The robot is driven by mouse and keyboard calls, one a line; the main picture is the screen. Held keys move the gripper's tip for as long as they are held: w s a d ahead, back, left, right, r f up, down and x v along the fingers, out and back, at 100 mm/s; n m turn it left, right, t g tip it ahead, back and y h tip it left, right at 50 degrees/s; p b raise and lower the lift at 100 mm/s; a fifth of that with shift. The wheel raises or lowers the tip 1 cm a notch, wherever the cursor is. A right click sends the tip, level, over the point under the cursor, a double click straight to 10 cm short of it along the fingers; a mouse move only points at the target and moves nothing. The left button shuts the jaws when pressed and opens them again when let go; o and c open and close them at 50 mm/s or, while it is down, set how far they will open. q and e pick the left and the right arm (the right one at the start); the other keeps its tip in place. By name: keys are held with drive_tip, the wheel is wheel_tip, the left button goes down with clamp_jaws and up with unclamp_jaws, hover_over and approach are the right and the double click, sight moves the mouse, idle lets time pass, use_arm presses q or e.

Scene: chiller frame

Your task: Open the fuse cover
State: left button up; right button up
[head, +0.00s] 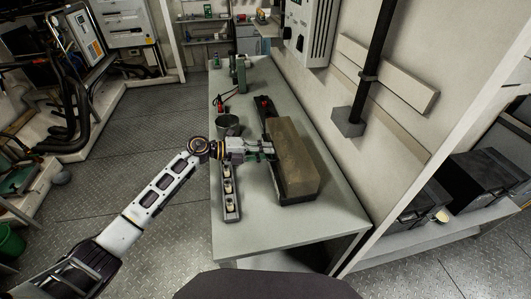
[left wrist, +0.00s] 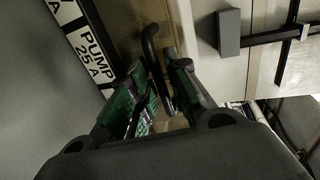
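The fuse cover (head: 293,165) is a long brownish box-shaped lid on a dark base on the workbench, and it looks closed. In the left wrist view its tan surface (left wrist: 122,22) lies beyond the fingers. A black hooked handle (left wrist: 154,62) stands out from it. My left gripper (head: 268,149) is at the cover's left side. In the left wrist view my left gripper (left wrist: 162,72) has its green-padded fingers apart, one on each side of the handle. Whether a finger touches the handle is unclear. My right gripper is not in view.
White labels reading PUMP 25 A (left wrist: 92,45) run beside the cover. A grey strip with round pale pieces (head: 231,200) lies left of the cover, with a dark cup (head: 228,125) behind it. A black post (head: 372,60) stands at the wall. The bench front (head: 275,228) is clear.

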use_arm(q)
drive_tip(key=shift+d, duration=0.1)
clamp_jaws()
drive_tip(key=shift+r, duration=0.1)
idle(0.5)
